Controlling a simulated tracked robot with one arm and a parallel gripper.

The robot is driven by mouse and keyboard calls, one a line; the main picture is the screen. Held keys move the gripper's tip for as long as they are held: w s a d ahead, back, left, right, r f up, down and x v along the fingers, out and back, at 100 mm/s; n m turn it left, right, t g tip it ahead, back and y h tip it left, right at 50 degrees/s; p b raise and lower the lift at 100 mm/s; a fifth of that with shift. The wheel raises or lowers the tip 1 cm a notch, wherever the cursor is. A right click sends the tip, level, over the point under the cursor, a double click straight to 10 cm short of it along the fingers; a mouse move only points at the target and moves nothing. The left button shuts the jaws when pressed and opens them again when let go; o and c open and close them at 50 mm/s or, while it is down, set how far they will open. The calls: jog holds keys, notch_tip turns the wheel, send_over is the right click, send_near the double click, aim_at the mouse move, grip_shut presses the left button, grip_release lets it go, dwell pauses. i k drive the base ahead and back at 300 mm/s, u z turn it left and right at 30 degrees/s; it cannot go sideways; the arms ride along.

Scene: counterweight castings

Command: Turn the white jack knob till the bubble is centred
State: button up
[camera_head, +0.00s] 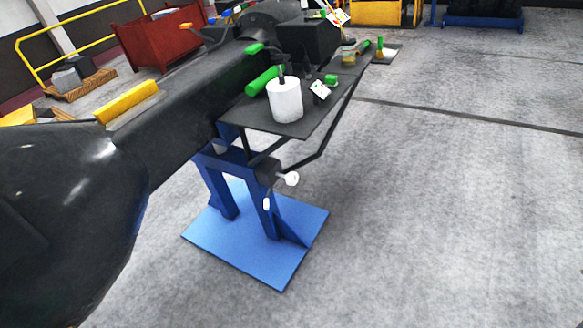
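A white round knob (291,179) sticks out to the right from a dark block at the top of a blue jack stand (226,180). A smaller white piece (267,204) hangs just below it. The stand supports a long dark casting (190,118).
The stand's blue base plate (283,265) lies on the floor. Floor at right is clear.

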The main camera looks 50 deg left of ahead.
aim_at(292, 177)
jog(key=u, duration=0.4)
jog(key=i, duration=0.85)
jog(key=u, duration=0.7)
